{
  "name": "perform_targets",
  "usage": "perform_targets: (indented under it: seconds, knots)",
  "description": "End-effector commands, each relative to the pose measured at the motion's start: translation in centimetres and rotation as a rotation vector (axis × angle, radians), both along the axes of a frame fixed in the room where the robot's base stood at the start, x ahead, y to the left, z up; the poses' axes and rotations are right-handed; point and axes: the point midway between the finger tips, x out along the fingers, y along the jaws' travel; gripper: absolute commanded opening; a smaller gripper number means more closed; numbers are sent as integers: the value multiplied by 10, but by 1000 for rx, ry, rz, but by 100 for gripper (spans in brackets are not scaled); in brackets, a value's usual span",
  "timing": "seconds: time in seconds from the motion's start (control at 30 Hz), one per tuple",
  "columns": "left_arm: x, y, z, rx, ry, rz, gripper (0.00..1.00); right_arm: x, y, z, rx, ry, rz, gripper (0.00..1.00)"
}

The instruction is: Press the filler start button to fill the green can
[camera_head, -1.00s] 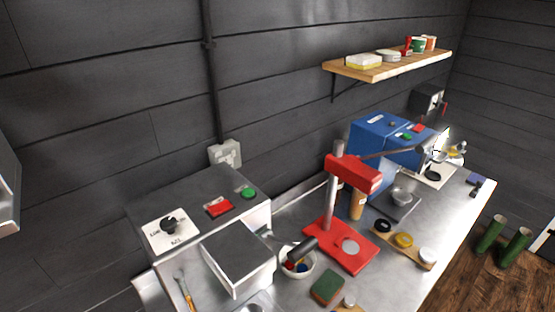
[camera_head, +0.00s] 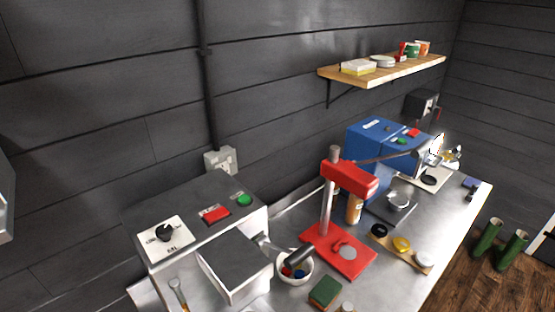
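A grey machine (camera_head: 190,212) at the front left has a black dial (camera_head: 165,232) on a white plate, a red button (camera_head: 215,215) and a green button (camera_head: 244,200). A blue machine (camera_head: 372,142) further back right also has a green button (camera_head: 401,141) and a red button (camera_head: 413,132). I cannot tell from labels which is the filler. A small green can-like item (camera_head: 412,49) stands on the wall shelf; I see no green can clearly under a filler. Neither of my grippers is in view.
A red press (camera_head: 345,180) with a long lever stands mid-bench. The wooden shelf (camera_head: 350,79) hangs above. Green boots (camera_head: 486,237) stand on the floor at right.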

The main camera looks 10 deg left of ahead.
Motion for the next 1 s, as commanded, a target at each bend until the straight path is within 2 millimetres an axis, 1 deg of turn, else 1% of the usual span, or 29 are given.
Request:
perform_targets:
  seconds: [0.03,0.07,0.3,0.4,1.0]
  knots:
    - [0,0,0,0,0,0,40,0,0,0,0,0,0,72]
    - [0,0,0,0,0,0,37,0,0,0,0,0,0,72]
    - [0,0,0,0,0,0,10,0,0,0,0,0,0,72]
    - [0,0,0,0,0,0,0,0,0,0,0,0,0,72]
    - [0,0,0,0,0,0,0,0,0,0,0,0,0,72]
